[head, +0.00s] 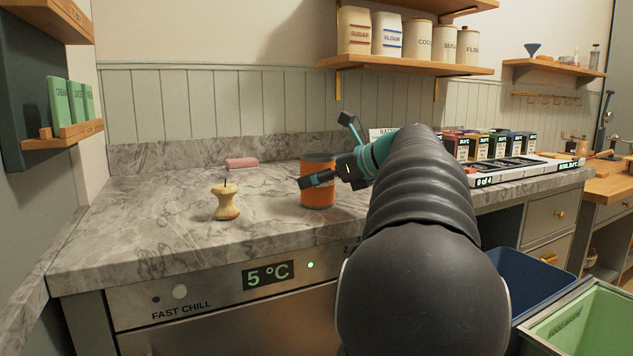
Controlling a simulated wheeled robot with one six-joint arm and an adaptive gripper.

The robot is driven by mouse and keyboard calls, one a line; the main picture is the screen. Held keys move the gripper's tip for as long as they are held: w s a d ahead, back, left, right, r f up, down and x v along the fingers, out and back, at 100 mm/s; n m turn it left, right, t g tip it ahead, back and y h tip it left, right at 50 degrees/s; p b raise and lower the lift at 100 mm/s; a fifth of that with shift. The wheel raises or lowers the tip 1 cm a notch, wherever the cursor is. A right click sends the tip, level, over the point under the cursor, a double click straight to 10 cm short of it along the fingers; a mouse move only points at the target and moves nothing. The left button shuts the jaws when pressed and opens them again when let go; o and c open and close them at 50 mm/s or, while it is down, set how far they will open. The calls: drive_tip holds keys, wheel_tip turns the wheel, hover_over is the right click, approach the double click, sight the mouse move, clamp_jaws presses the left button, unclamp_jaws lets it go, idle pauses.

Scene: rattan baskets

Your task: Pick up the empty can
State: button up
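An orange can (318,195) with a dark top stands upright on the grey marble counter (265,232). My gripper (324,150) is open at the can, reaching in from the right. One dark finger crosses in front of the can's upper part and hides some of it. The other finger points up, above and to the right of the can's top. I cannot tell whether the fingers touch the can. The can's inside is not visible.
An apple core (226,201) stands left of the can, and a pink roll-like object (241,163) lies farther back. A white tray (545,168) with several dark boxes behind it is at right. Blue (520,280) and green (585,320) bins stand at lower right.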

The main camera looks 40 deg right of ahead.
sight(322, 155)
drive_tip(key=c, duration=0.5)
drive_tip(key=shift+o, duration=0.2)
drive_tip(key=shift+r, duration=0.5)
drive_tip(key=r, duration=0.1)
drive_tip(key=d+r+p, duration=0.1)
drive_tip(key=r, duration=0.1)
drive_tip(key=shift+w+r, duration=0.1)
drive_tip(key=shift+r, duration=0.2)
drive_tip(key=w+d+r, duration=0.2)
drive_tip(key=d+r, duration=0.4)
drive_tip(key=d, duration=0.4)
drive_tip(key=shift+w+r, duration=0.15)
drive_tip(key=shift+w, duration=0.25)
